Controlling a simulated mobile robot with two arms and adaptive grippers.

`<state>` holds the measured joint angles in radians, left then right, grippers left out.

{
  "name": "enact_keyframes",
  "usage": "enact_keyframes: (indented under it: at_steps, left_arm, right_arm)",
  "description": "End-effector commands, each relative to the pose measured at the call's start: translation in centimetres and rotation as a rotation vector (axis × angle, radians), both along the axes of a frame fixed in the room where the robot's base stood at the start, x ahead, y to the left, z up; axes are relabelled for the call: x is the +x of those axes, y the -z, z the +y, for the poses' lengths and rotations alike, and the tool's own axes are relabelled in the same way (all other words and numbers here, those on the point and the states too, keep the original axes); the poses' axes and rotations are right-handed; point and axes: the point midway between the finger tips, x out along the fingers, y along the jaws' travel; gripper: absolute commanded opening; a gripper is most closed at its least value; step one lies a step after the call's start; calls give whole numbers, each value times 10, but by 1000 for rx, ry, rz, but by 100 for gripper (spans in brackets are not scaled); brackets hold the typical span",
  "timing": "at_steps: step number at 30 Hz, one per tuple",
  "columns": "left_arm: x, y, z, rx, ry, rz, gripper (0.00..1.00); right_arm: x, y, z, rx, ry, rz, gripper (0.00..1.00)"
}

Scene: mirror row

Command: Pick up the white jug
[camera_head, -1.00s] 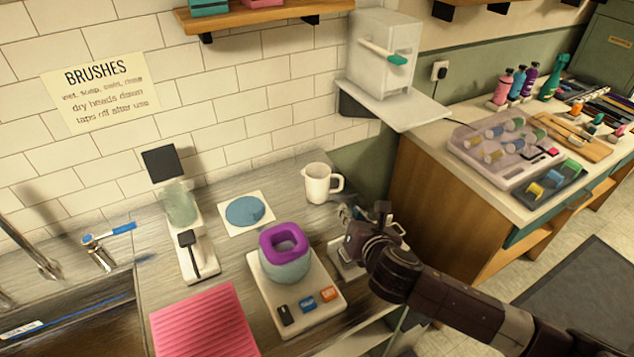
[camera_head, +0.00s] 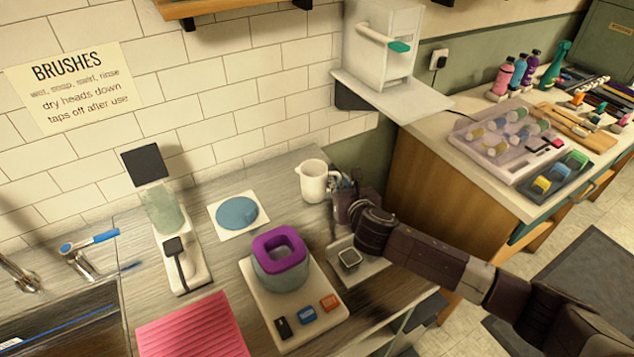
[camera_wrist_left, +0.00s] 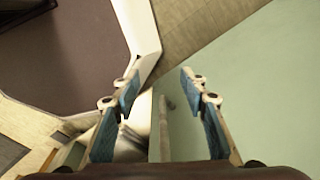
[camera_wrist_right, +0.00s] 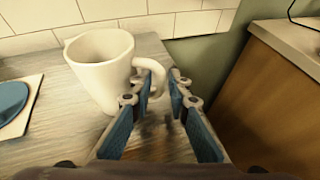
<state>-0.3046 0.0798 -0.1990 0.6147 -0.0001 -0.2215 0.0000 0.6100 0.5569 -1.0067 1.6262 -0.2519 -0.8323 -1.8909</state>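The white jug (camera_head: 313,182) stands upright on the grey counter near the tiled wall, its handle facing right. It also shows in the right wrist view (camera_wrist_right: 97,72). My right gripper (camera_wrist_right: 160,78) is open at the handle side. The handle (camera_wrist_right: 154,80) shows between its fingertips, partly behind the left finger; I cannot tell if they touch. In the head view the right gripper (camera_head: 346,186) is beside the jug, its fingers small and partly hidden by the wrist. My left gripper (camera_wrist_left: 158,85) is open and empty, and shows only in its wrist view.
A blue disc on a white tile (camera_head: 238,212) lies left of the jug. A scale with a purple-rimmed pot (camera_head: 281,262) stands in front. A white dispenser shelf (camera_head: 400,98) juts out above right. A wooden cabinet (camera_head: 435,185) stands to the right.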

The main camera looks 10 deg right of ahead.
Motion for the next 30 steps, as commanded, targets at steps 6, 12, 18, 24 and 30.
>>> enact_keyframes:
  at_steps: [6, 12, 18, 24, 30]
  left_arm:
    - [18, -2, -1, -3, 1, -27, 40]
    - [15, -1, -1, -3, 1, -22, 40]
    - [8, -1, -1, -1, 2, -12, 40]
    - [6, -1, 0, -1, 2, -9, 40]
    - [6, -1, -1, -1, 2, -9, 40]
  right_arm:
    - [8, 4, 1, 0, -1, 0, 16]
    - [8, 4, 1, 1, -1, 0, 12]
    - [8, 4, 1, 1, -1, 0, 0]
    - [8, 3, 1, 1, -1, -1, 0]
    - [8, 3, 1, 1, -1, -1, 0]
